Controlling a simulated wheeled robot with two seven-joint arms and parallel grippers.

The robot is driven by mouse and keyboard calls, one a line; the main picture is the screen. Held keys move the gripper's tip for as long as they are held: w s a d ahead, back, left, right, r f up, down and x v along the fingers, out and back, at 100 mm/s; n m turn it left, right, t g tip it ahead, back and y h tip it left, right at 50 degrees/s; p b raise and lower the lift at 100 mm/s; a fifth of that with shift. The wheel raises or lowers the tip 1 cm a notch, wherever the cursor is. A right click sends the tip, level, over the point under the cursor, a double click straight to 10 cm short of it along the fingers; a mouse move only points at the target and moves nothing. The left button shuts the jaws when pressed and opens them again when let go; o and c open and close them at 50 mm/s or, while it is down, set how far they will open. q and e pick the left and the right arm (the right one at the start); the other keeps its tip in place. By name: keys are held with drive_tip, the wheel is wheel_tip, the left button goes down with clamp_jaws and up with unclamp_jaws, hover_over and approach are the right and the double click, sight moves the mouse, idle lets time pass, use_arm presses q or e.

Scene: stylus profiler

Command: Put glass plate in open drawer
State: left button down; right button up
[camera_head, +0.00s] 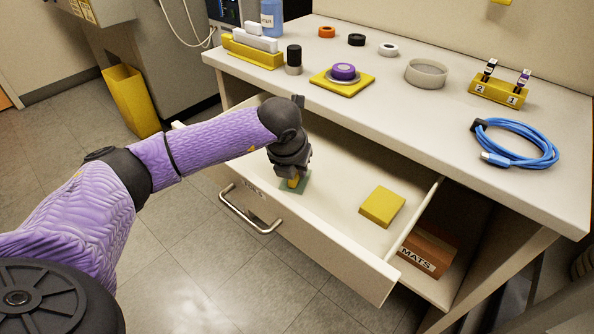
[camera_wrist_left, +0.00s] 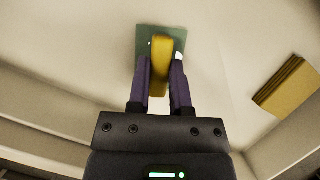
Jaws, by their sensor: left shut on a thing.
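The glass plate (camera_head: 299,187) is a small, thin, greenish plate with a yellow block on it. My left gripper (camera_head: 292,174) points down over the open drawer and is shut on the yellow block. In the left wrist view, the block (camera_wrist_left: 160,62) sits between the two fingers (camera_wrist_left: 160,85), with the glass plate (camera_wrist_left: 176,38) beyond it. The open drawer (camera_head: 340,190) is off-white, with a metal handle on its front. The plate is inside the drawer's outline, near its front wall; I cannot tell whether it touches the floor. My right gripper is not in view.
A yellow square pad (camera_head: 382,206) lies in the drawer, right of the plate. Below is a brown box (camera_head: 428,250) marked MATS. The tabletop (camera_head: 425,125) overhangs the drawer's back and carries a blue cable (camera_head: 520,150), a yellow stand (camera_head: 341,84) and small parts.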

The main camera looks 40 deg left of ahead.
use_arm(q)
drive_tip(key=c, duration=0.5)
unclamp_jaws()
drive_tip(key=shift+c, duration=0.2)
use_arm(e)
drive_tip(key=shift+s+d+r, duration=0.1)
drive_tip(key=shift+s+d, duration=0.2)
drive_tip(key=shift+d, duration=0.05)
use_arm(q)
drive_tip(key=p+v, duration=0.6)
drive_tip(key=v, duration=0.6)
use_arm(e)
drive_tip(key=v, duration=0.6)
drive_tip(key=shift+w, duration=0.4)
use_arm(q)
drive_tip(key=shift+r, duration=0.1)
